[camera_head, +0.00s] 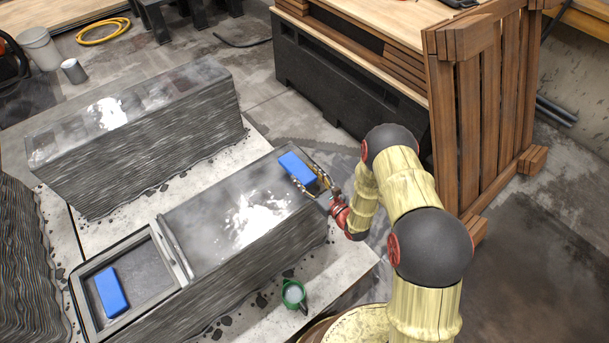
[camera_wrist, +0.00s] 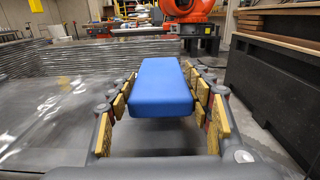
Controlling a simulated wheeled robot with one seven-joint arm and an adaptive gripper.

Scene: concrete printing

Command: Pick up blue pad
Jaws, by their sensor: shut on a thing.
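A blue pad (camera_head: 297,168) is between the fingers of my gripper (camera_head: 308,178), over the right end of the grey printed concrete block (camera_head: 195,225). In the wrist view the same blue pad (camera_wrist: 163,85) lies lengthwise between my gold-padded fingers (camera_wrist: 163,92), which close on it from both sides. I cannot tell whether its underside touches the block's top. A second blue pad (camera_head: 112,292) lies in the framed grey tray (camera_head: 88,318) at the lower left, apart from my gripper.
Another layered concrete block (camera_head: 140,135) stands behind. A green-rimmed cup (camera_head: 293,292) is on the slab in front. A slatted wooden pallet (camera_head: 485,110) and a black bench (camera_head: 330,85) stand at the right and back. An orange machine (camera_wrist: 193,12) shows in the wrist view.

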